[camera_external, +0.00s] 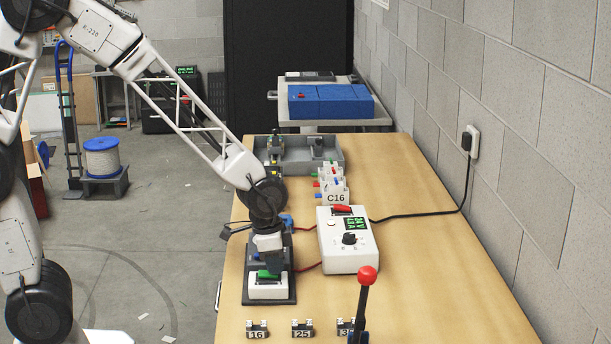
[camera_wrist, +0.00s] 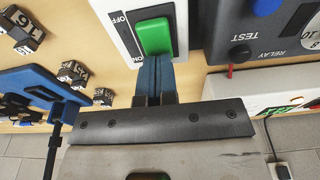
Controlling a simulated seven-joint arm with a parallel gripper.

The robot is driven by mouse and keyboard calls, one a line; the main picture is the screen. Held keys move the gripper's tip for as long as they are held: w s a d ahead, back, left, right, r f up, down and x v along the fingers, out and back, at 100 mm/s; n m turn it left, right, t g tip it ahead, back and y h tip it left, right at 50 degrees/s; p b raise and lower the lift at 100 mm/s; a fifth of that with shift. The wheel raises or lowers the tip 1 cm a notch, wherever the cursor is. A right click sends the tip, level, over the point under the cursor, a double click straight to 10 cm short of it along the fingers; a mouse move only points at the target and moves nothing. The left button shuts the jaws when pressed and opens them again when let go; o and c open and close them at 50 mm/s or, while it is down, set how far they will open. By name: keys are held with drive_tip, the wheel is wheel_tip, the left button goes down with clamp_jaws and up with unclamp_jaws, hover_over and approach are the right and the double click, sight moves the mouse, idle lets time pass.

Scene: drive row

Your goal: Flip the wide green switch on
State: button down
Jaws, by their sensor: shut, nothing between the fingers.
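The wide green switch (camera_external: 268,275) is a green rocker on a white housing (camera_external: 268,291), on a dark base plate near the table's left edge. In the wrist view the green rocker (camera_wrist: 155,37) sits beside OFF and ON labels, with ON at the end nearer my gripper. My gripper (camera_external: 269,264) points down over the housing. In the wrist view its blue fingers (camera_wrist: 158,62) are together and empty, right at the ON end of the rocker. I cannot tell whether they touch it. Which way the rocker is tilted is unclear.
A white box (camera_external: 347,253) with a red switch, knob and green display stands to the right. A red-knobbed lever (camera_external: 366,277) rises at the front right. Small numbered blocks (camera_external: 302,328) line the front. A grey tray (camera_external: 312,155) lies behind. The table's right side is mostly clear.

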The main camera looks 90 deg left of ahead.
drive_tip(key=shift+s+f, duration=0.2)
drive_tip(key=shift+s, duration=0.3)
drive_tip(key=shift+s+r, duration=0.3)
drive_tip(key=shift+s, duration=0.1)
drive_tip(key=shift+r, duration=0.15)
wheel_tip(320, 180, up, 14)
drive_tip(key=s, duration=0.2)
drive_tip(key=shift+s+f, duration=0.25)
drive_tip(key=shift+s, duration=0.05)
idle(0.4)
drive_tip(key=shift+d, duration=0.1)
